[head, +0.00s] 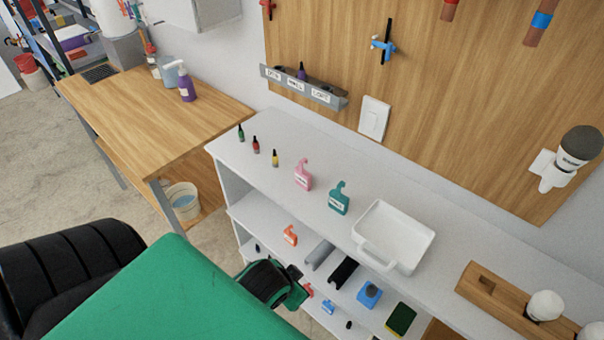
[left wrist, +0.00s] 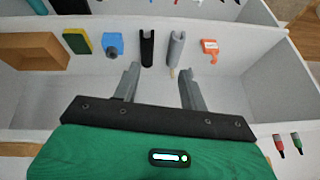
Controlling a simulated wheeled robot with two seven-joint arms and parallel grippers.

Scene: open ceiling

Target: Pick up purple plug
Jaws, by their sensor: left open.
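A small dark purple plug (head: 301,71) stands in a grey wall rack (head: 303,88) with white labels, high on the wooden board. It is not seen in the left wrist view. My left gripper (head: 297,286) reaches in from the left, at the lower shelf, well below and apart from the purple plug. In the left wrist view its two grey fingers (left wrist: 160,78) are spread with nothing between them. They point toward grey and black holders. My right gripper is not in view.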

